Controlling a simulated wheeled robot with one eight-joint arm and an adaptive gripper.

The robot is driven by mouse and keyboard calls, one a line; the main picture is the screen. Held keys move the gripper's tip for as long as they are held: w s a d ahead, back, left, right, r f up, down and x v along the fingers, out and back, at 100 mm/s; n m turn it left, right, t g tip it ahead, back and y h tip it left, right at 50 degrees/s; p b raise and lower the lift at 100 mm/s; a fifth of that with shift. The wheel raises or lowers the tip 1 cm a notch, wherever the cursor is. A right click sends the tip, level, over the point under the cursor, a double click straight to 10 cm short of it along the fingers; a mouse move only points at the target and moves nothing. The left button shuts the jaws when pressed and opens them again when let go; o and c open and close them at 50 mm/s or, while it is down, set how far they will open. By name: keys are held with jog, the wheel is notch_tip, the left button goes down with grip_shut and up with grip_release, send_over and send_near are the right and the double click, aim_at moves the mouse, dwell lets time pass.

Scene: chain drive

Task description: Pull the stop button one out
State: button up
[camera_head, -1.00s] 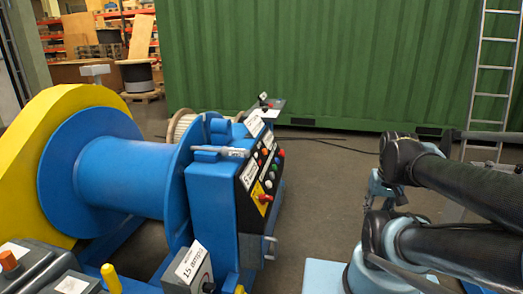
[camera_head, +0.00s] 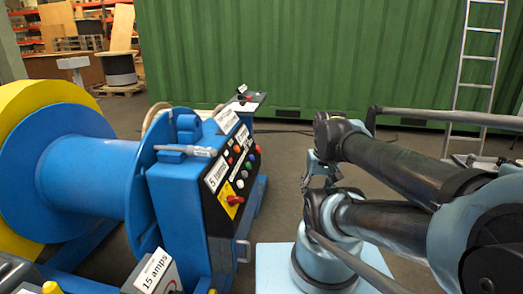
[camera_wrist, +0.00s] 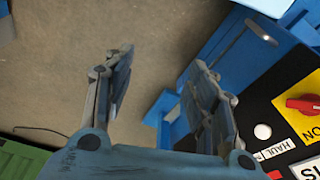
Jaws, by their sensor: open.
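My gripper (camera_wrist: 163,65) is open and empty, with bare floor between its fingers in the wrist view. In the head view my gripper (camera_head: 322,172) hangs to the right of the blue machine's control panel (camera_head: 222,216), apart from it. The panel carries several small buttons and labels. A red rotary switch (camera_head: 234,200) sits on a yellow plate; it also shows at the right edge of the wrist view (camera_wrist: 305,105). A white button (camera_wrist: 262,131) and a partly cut-off red button (camera_wrist: 275,174) are near it. I cannot tell which is stop button one.
The blue drum (camera_head: 85,178) and a yellow housing (camera_head: 15,115) stand left of the panel. A metal handle (camera_head: 243,250) sticks out below the panel. A green container (camera_head: 300,55) and a ladder (camera_head: 480,80) are behind. Open floor lies between machine and arm.

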jog(key=w+a+r+n+y, duration=0.2)
jog(key=w+r+n, duration=0.15)
jog(key=w, duration=0.55)
jog(key=w+a+r+n+y, duration=0.2)
jog(key=w+r+n, duration=0.15)
jog(key=w, duration=0.55)
jog(key=w+a+r+n+y, duration=0.2)
jog(key=w+n, duration=0.2)
jog(key=w, duration=0.5)
jog(key=n+y, duration=0.3)
jog(key=n, duration=0.1)
send_near(257, 150)
jog(key=w+a+f, duration=0.1)
jog(key=f, duration=0.1)
jog(key=w+a+f, duration=0.1)
jog(key=a+f, duration=0.1)
jog(key=w+a+f, duration=0.1)
jog(key=a+f, duration=0.1)
jog(key=shift+w+f, duration=0.15)
jog(key=shift+f, duration=0.15)
grip_shut()
